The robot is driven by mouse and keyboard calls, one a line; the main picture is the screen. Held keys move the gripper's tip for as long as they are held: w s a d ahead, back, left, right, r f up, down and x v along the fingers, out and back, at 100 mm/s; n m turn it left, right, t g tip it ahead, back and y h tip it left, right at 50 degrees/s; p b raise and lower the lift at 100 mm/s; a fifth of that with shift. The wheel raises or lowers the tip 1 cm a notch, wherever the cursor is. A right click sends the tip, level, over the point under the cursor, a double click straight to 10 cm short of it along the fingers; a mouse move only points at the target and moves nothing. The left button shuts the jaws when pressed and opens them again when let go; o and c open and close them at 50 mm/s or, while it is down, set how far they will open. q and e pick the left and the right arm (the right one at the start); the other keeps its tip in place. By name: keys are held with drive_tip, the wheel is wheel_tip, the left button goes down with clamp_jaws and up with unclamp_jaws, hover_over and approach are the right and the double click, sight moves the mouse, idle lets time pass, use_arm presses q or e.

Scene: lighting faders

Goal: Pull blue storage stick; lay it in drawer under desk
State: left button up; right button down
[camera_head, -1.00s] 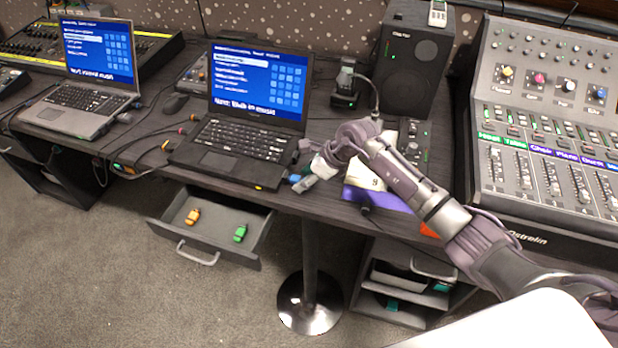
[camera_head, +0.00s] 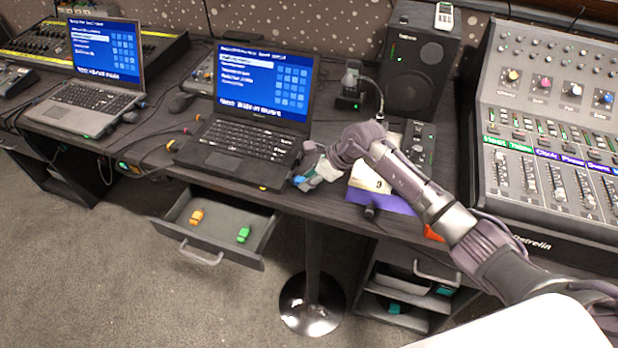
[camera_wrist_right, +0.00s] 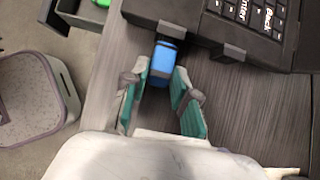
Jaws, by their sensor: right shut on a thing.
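The blue storage stick (camera_wrist_right: 166,62) is at the edge of the black laptop (camera_head: 250,120), its near end between my right fingers. I cannot tell whether its far end is still in the laptop. In the head view the stick (camera_head: 299,181) is a small blue spot by the laptop's front right corner. My right gripper (camera_wrist_right: 160,84) is shut on it, and in the head view the gripper (camera_head: 307,178) partly hides it. The drawer (camera_head: 215,262) under the desk is open and holds an orange stick (camera_head: 197,216) and a green stick (camera_head: 243,234). My left gripper is out of view.
A purple box (camera_head: 385,201) with a pale top lies right of the gripper, partly behind my arm. A mixing console (camera_head: 545,130) and a speaker (camera_head: 417,65) stand farther right. A desk leg (camera_head: 312,265) stands right of the drawer. The space above the drawer is clear.

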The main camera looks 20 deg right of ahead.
drive_tip(key=shift+s+d+p, duration=0.25)
drive_tip(key=shift+s+d, duration=0.4)
drive_tip(key=shift+d, duration=0.3)
drive_tip(key=shift+s+d+p, duration=0.2)
drive_tip(key=shift+s+d, duration=0.45)
drive_tip(key=shift+d, duration=0.25)
